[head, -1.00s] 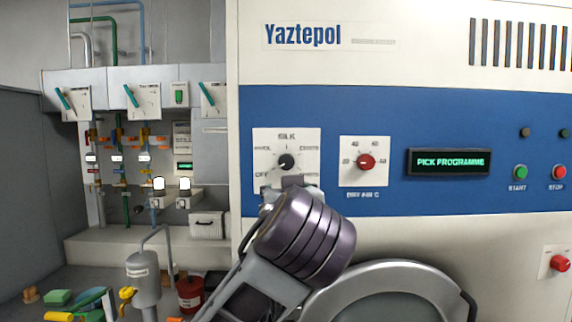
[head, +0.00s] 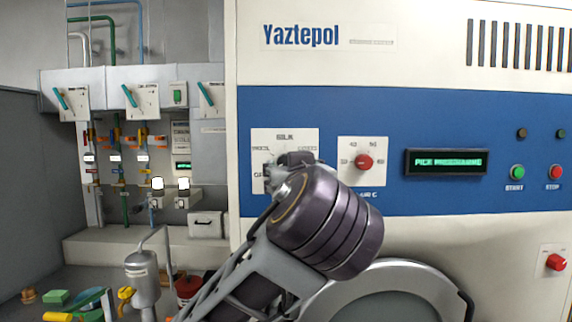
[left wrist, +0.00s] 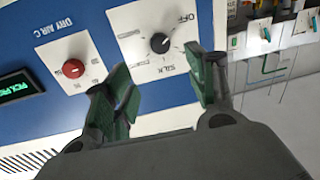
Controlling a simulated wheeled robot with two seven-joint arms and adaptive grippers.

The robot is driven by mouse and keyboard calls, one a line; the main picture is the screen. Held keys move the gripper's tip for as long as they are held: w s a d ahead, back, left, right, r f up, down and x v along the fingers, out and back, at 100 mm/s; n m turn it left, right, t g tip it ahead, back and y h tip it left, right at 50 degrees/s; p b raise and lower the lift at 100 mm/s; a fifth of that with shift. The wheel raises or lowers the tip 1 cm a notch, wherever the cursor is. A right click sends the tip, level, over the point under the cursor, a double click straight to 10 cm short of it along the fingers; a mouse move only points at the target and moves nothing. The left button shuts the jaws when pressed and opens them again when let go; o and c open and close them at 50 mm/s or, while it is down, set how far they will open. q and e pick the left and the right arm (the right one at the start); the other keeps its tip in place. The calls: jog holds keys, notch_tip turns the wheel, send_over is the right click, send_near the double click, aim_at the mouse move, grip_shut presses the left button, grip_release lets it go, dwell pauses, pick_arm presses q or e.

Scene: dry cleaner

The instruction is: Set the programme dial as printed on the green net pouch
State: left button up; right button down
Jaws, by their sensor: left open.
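The programme dial is a black knob (left wrist: 160,42) on a white plate (left wrist: 158,25) with printed positions, OFF among them. Its pale mark seems to face the OFF side, but it is small. In the head view my arm hides the knob, and only part of the plate (head: 285,139) shows. My left gripper (left wrist: 158,88) is open and empty, its green-padded fingers spread in front of the plate, the knob showing beyond the gap between them. In the head view the gripper (head: 283,172) covers the plate's lower part. I cannot make out the green net pouch. My right gripper is out of view.
A red drying-air knob (head: 364,162) sits just right of the plate. The display (head: 446,162) reads PICK PROGRAMME. Green START (head: 517,172) and red STOP (head: 555,172) buttons are further right. The round door (head: 400,285) lies below. Valves and pipes stand at left.

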aim_at(285, 163)
pick_arm(q)
jog(key=w+p, duration=0.1)
jog(key=w, duration=0.3)
jog(key=w+p, duration=0.1)
jog(key=w, duration=0.3)
jog(key=w+a+p, duration=0.1)
jog(key=w+p, duration=0.1)
jog(key=w, duration=0.3)
jog(key=shift+a, duration=0.1)
jog(key=shift+w, duration=0.1)
jog(key=shift+c, duration=0.7)
jog(key=c, duration=0.9)
